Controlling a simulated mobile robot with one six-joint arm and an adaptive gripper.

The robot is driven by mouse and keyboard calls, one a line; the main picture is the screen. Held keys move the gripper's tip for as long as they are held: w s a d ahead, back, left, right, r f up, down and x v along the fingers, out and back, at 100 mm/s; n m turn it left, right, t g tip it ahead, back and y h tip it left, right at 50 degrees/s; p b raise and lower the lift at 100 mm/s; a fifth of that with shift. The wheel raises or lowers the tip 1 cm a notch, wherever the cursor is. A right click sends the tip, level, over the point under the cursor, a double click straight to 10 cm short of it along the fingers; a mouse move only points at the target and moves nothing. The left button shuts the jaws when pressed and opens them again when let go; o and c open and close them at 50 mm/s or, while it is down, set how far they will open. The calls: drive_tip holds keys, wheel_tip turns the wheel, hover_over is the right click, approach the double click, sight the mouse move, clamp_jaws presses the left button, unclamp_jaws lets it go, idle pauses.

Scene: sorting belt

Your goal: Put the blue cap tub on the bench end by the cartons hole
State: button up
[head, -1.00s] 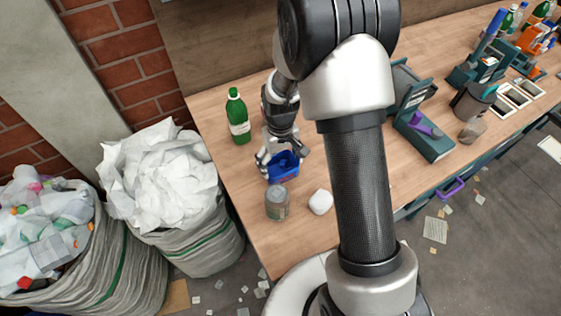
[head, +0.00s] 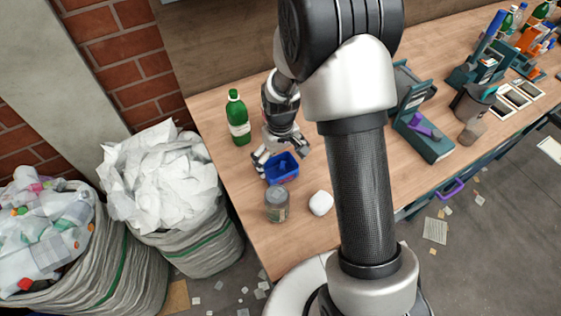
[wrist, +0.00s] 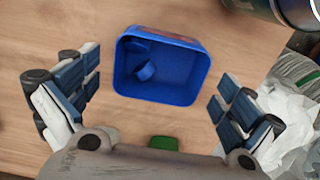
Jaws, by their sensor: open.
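The blue cap tub (head: 282,170) stands upright on the wooden bench near its left end. The wrist view looks down into the tub (wrist: 122,72), with a few blue caps inside. My gripper (head: 281,155) is open just behind the tub in the head view. In the wrist view its spread fingers (wrist: 152,95) lie on either side of the tub's near end, with gaps to its walls. The bare bench end (head: 252,217) lies along the left, above the sacks. I cannot make out a marked cartons hole.
A grey jar (head: 277,206) stands just in front of the tub, with a white rounded block (head: 320,203) to its right. A green bottle (head: 238,118) stands behind left. Sacks of paper (head: 165,185) and plastics (head: 45,230) stand off the bench's left end.

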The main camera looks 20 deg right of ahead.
wheel_tip(320, 180, up, 12)
drive_tip(key=p, duration=0.3)
wheel_tip(320, 180, up, 7)
drive_tip(key=t, duration=0.1)
hover_over(280, 174)
drive_tip(key=s, duration=0.3)
drive_tip(key=s+r+m+t, duration=0.1)
drive_tip(key=s+r, duration=0.4)
drive_tip(key=s, duration=0.5)
drive_tip(key=s+r+m+t, duration=0.1)
drive_tip(key=s+r+t, duration=0.1)
drive_tip(key=s+r, duration=0.4)
drive_tip(key=s, duration=0.4)
drive_tip(key=shift+a+r+t, duration=0.25)
drive_tip(key=shift+a+t, duration=0.05)
drive_tip(key=shift+a, duration=0.1)
